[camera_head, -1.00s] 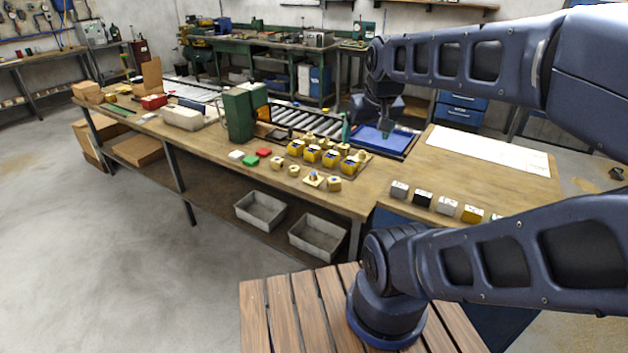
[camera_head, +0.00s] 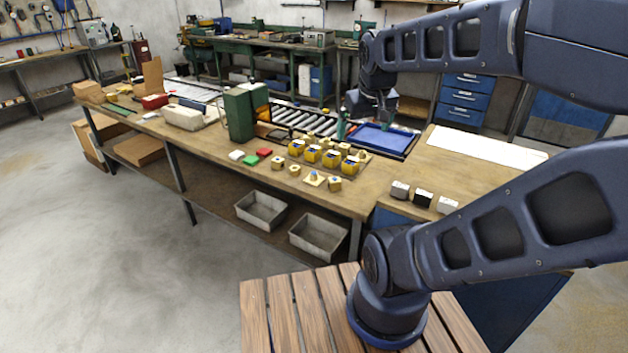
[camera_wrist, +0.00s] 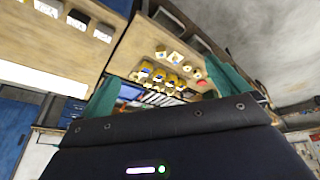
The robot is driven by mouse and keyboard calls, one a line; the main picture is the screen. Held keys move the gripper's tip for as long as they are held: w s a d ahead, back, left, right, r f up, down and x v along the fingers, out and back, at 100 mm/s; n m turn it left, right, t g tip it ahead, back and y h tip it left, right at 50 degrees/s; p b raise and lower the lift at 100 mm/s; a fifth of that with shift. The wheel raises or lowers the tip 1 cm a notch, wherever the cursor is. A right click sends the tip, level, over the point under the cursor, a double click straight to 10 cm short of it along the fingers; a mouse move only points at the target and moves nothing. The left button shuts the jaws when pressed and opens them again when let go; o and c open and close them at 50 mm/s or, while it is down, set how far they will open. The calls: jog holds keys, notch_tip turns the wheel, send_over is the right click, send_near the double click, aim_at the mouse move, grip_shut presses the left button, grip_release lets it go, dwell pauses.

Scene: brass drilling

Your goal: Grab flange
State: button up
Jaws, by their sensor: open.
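A brass flange (camera_head: 314,179) with a square base and a raised round middle sits near the front edge of the wooden bench. It appears to be the pale square piece (camera_wrist: 175,57) in the wrist view. Small brass nut-like parts (camera_head: 335,184) stand beside it. My gripper (camera_head: 368,116) is above the blue tray, behind and to the right of the flange, well apart from it. Its green fingers stand wide apart in the wrist view (camera_wrist: 170,88), with nothing held between them.
Yellow blocks with brass parts (camera_head: 331,158) stand just behind the flange. Red, green and white pieces (camera_head: 250,160) lie to its left. A blue tray (camera_head: 399,143) and a white sheet (camera_head: 478,150) are further right. Grey and black blocks (camera_head: 423,198) line the right front edge.

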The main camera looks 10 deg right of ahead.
jog(key=w+f+n+g+h, duration=0.15)
jog(key=w+n, duration=0.25)
jog(key=w, duration=0.8)
jog(key=n+g+h, duration=0.3)
jog(key=n, duration=1)
send_over(314, 173)
jog(key=a, duration=0.4)
notch_tip(314, 173, down, 28)
jog(key=x, duration=1)
jog(key=shift+a+f, duration=0.1)
jog(key=shift+f, duration=0.25)
jog(key=shift+r+y, duration=0.1)
jog(key=shift+y, duration=0.15)
jog(key=c, duration=2.1)
jog(key=shift+r, duration=0.1)
grip_shut()
notch_tip(314, 173, up, 20)
